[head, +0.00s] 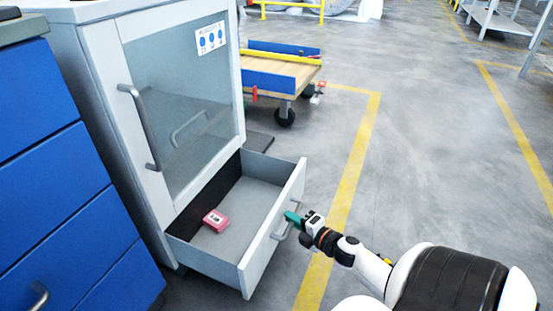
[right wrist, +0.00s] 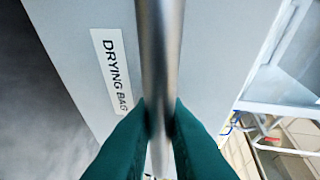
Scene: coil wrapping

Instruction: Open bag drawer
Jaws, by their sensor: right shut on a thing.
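The bag drawer (head: 238,191) at the bottom of the grey cabinet stands pulled well out. Inside it lies a small pink packet (head: 215,220) on the drawer floor. My right gripper (head: 291,217), with green fingers, is at the drawer's front and shut on its metal handle (head: 280,232). In the right wrist view the handle bar (right wrist: 160,65) runs between the two green fingers (right wrist: 160,125), and a label (right wrist: 112,70) reading "DRYING BAG" is on the drawer front beside it. My left gripper is not in view.
The cabinet (head: 180,90) has a closed glass door with its own handle (head: 140,128) above the drawer. A blue drawer unit (head: 60,180) stands at the left. A wheeled cart (head: 285,75) is behind. The floor to the right is clear.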

